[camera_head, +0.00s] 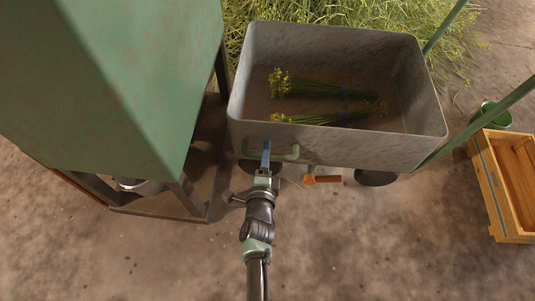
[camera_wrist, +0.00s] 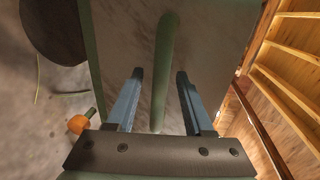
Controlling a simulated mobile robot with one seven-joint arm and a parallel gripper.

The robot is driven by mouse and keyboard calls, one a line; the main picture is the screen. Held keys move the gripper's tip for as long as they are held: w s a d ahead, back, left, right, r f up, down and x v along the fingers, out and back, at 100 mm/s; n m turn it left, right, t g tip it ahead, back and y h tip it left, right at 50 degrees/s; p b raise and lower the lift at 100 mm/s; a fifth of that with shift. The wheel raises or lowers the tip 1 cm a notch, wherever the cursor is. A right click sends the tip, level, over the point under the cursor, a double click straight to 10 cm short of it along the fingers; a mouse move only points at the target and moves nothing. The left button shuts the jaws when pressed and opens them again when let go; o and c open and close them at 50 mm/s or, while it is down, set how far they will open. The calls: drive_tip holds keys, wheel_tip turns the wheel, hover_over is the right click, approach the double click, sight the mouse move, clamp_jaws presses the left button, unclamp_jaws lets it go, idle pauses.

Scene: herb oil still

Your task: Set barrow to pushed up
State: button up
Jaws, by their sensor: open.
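The barrow is a grey metal tub (camera_head: 345,150) on wheels, with bundles of green, yellow-flowered herbs (camera_head: 320,86) lying inside. A green bar handle (camera_head: 289,156) is fixed to its near wall. My gripper (camera_head: 266,146) is at the left part of this handle. In the wrist view, the handle (camera_wrist: 164,60) runs between the two separated fingers of my gripper (camera_wrist: 159,77), with the barrow's wall (camera_wrist: 215,45) behind it. The jaws are open, and I see no clear contact with the bar. The fingers hide part of the handle in the head view.
A green cabinet-like body (camera_head: 120,80) on a dark frame stands close on the left. An orange-handled tool (camera_head: 322,179) lies below the barrow's near wall. A wooden crate (camera_head: 505,180) and a green bucket (camera_head: 493,115) are at right. Cut herbs lie behind. The near floor is clear.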

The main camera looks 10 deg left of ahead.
drive_tip(key=shift+d, duration=0.1)
drive_tip(key=p+v, duration=0.5)
drive_tip(key=v, duration=0.8)
